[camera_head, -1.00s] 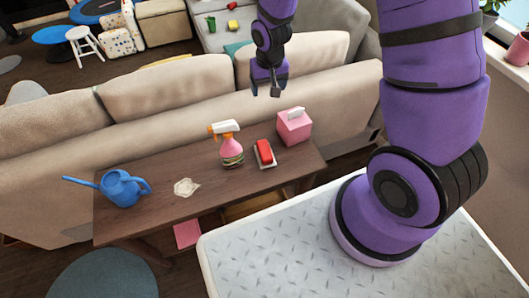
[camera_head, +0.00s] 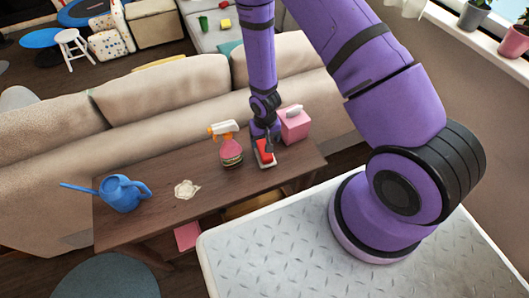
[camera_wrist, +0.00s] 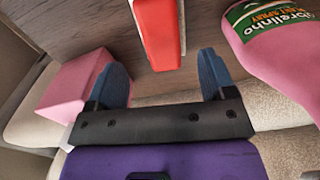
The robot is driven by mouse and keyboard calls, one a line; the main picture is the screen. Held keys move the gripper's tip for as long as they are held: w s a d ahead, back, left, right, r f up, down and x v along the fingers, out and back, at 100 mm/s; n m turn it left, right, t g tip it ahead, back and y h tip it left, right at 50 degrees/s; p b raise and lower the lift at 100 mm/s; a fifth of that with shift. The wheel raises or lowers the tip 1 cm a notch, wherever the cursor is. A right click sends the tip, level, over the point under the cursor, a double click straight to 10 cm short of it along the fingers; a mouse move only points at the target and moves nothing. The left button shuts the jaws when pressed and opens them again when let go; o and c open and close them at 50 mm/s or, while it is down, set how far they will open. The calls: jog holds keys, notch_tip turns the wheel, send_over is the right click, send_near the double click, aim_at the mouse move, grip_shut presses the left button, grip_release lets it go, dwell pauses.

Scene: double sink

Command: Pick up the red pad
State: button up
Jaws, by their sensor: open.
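The red pad (camera_head: 266,157) lies on a small pale tray (camera_head: 272,166) on the wooden table, between the spray bottle and the pink box. It also shows in the wrist view (camera_wrist: 158,32) at the top centre, just beyond the fingertips. My gripper (camera_head: 265,141) is low over the table at the pad's far end and partly covers it. In the wrist view, its two blue fingers (camera_wrist: 164,72) are apart with nothing between them. The pad lies roughly in line with the gap.
A pink spray bottle (camera_head: 230,153) stands close to the left of the pad, and a pink tissue box (camera_head: 294,127) to its right. A crumpled pale cloth (camera_head: 187,189) and a blue watering can (camera_head: 122,193) are farther left. A beige sofa (camera_head: 160,95) runs behind the table.

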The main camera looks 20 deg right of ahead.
jog(key=shift+a+f, duration=0.1)
jog(key=shift+f, duration=3.35)
jog(key=c, duration=1)
